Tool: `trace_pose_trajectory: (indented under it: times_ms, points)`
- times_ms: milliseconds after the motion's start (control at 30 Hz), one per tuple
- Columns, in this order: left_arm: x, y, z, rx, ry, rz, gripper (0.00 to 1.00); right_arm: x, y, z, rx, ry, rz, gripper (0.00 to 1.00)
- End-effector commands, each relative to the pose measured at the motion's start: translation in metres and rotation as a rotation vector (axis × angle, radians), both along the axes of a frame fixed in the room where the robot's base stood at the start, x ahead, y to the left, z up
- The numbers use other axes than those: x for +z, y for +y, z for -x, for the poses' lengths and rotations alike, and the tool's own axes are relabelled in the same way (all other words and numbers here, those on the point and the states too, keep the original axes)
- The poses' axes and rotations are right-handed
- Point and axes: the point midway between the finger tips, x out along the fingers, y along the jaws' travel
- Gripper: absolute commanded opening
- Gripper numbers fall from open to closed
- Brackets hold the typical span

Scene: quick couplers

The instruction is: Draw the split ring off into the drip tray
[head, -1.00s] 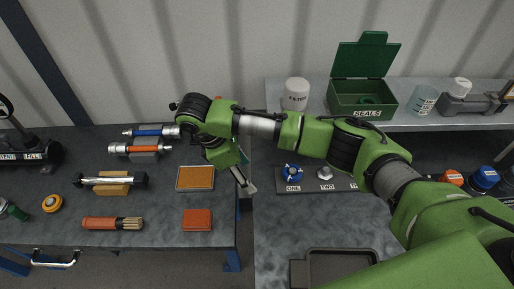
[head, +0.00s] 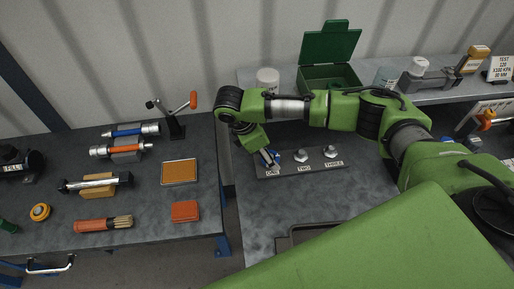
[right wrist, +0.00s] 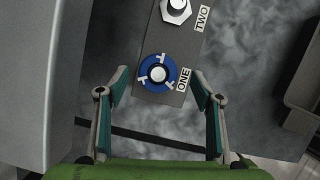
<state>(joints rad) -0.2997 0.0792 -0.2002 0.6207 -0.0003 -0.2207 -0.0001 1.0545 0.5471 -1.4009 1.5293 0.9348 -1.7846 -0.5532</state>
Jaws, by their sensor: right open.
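The blue split ring (right wrist: 147,76), with white marks on it, sits around the pale round end of the fitting at ONE on the dark plate (right wrist: 178,52). My right gripper (right wrist: 158,98) is open and empty. In the right wrist view its two fingers stand apart to the left and right below the ring, not touching it. In the head view the gripper (head: 269,158) is tilted down over the ONE end of the plate and partly hides the ring. The drip tray (head: 287,243) is a dark tray at the front of the bench, mostly hidden by my arm. My left gripper is not in view.
Metal fittings stand at TWO (head: 303,156) and THREE (head: 330,152) beside ONE. A green box (head: 328,78) with a raised lid is on the shelf behind. A left bench (head: 150,225) holds tools and pads. Grey bench top is clear between plate and tray.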

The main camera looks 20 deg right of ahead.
Motion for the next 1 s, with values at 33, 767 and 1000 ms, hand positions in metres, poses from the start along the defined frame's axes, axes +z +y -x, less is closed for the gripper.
trace_pose_trajectory:
  times_ms: [33,767,1000]
  points:
    - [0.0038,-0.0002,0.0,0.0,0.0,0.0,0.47,-0.0018,-0.0021,-0.0001,-0.001,0.001,0.001,0.6]
    - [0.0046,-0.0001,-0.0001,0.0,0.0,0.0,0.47,-0.01,-0.0044,-0.0008,-0.001,-0.003,0.0,0.19]
    - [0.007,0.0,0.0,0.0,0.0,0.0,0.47,-0.0077,-0.0043,-0.0009,-0.001,-0.003,0.0,0.14]
